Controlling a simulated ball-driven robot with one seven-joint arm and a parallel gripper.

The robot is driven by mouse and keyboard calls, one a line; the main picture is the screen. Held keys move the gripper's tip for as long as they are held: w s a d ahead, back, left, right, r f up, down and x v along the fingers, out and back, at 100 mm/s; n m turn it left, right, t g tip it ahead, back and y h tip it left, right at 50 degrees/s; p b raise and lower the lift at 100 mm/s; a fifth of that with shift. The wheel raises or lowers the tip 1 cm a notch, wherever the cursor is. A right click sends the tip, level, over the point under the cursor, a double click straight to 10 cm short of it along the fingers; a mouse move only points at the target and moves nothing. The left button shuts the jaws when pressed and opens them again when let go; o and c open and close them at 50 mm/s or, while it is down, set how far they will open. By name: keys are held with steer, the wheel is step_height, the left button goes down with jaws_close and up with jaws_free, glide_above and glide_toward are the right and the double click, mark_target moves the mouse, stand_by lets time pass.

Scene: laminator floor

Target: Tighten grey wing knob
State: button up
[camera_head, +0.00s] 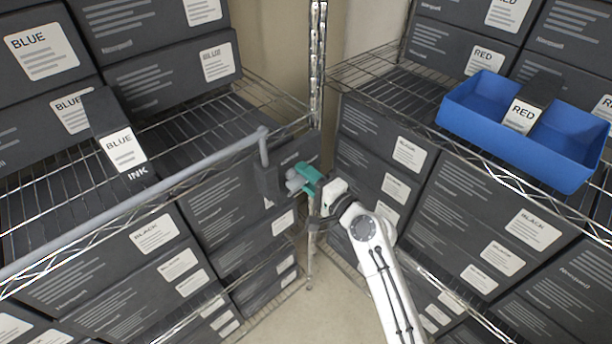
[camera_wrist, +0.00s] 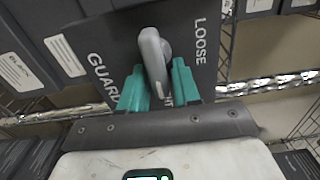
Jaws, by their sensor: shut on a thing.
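The grey wing knob (camera_wrist: 153,55) sits on a dark plate (camera_wrist: 110,50) in the wrist view. Its wing runs nearly up and down the picture, with its lower end between my teal fingers. The plate reads GUARD at left and LOOSE at upper right; another word below the knob is mostly hidden by the knob and fingers. My gripper (camera_wrist: 160,88) is shut on the knob, one finger on each side of the wing. In the head view the knob (camera_head: 293,183) is a small light grey shape at the tips of my gripper (camera_head: 304,180).
A grey guard bar (camera_head: 150,190) runs along the left wire shelf's front edge. A BLUE ink box (camera_head: 119,148) stands on that shelf. On the right shelf a blue bin (camera_head: 475,120) holds a RED box (camera_head: 527,110). A metal post (camera_head: 317,80) stands close to my gripper.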

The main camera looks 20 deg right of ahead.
steer(key=o, duration=0.8)
steer(key=b+v, duration=0.2)
steer(key=v, duration=0.8)
steer(key=shift+s+d, duration=0.15)
steer(key=shift+s, duration=0.25)
